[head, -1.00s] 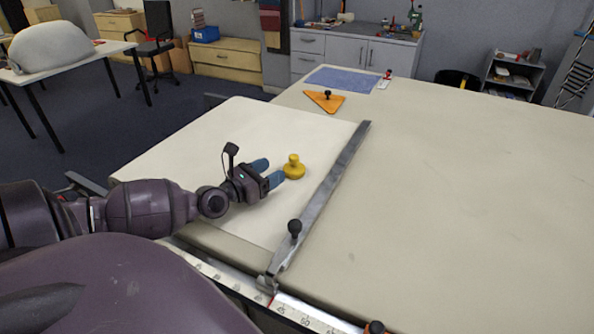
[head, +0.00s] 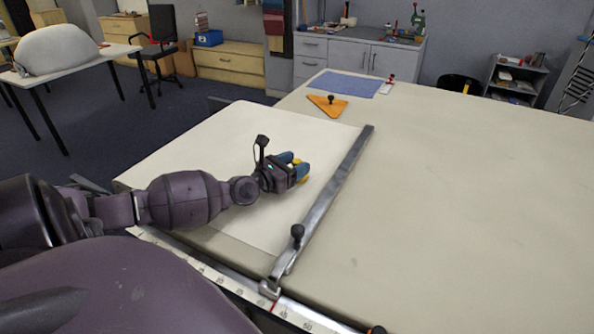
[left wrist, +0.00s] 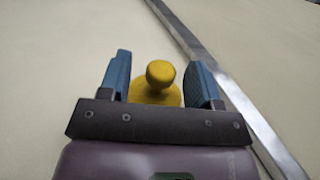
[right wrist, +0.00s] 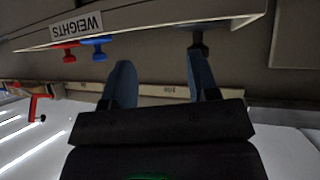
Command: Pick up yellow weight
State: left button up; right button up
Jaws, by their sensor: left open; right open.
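The yellow weight (left wrist: 158,84) has a round knob on a wider base. In the left wrist view it stands on the pale sheet between the two blue fingers of my left gripper (left wrist: 160,82), with a gap to each finger. In the head view my left gripper (head: 297,168) mostly hides the weight, and only bits of yellow (head: 301,180) show. My left gripper is open around it. My right gripper (right wrist: 160,85) is open and appears only in the right wrist view, with no weight between its fingers.
A metal straightedge (head: 325,205) with a black knob lies right of my left gripper. An orange triangle (head: 327,105) and a blue mat (head: 343,82) lie farther back. The table's right side is clear. The right wrist view shows a "WEIGHTS" label (right wrist: 76,27) beside red and blue weights (right wrist: 95,48).

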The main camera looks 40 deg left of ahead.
pick_arm(q)
jog(key=shift+c, duration=0.5)
grip_shut()
jog(key=shift+r, duration=0.1)
